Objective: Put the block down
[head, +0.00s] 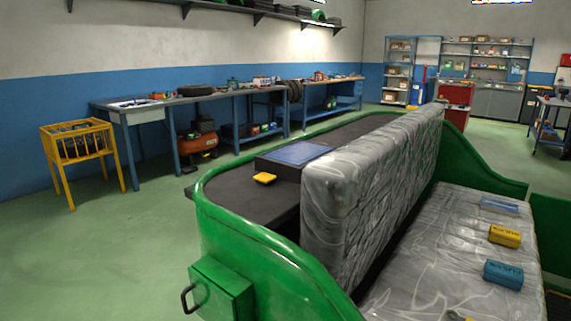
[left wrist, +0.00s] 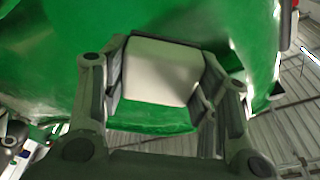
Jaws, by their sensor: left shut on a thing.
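A pale, whitish block (left wrist: 158,72) shows in the left wrist view, between the two dark fingers of my left gripper (left wrist: 160,85). The gripper is shut on it. A green surface fills the view behind and around the block; I cannot tell whether the block touches it. Neither gripper shows in the head view, and my right gripper is in no view.
In the head view, a green rickshaw body (head: 245,245) has a grey plastic-wrapped seat back (head: 345,190) and seat (head: 430,250). A yellow block (head: 505,236) and a blue block (head: 503,274) lie on the seat. A yellow rack (head: 80,145) stands left on open floor.

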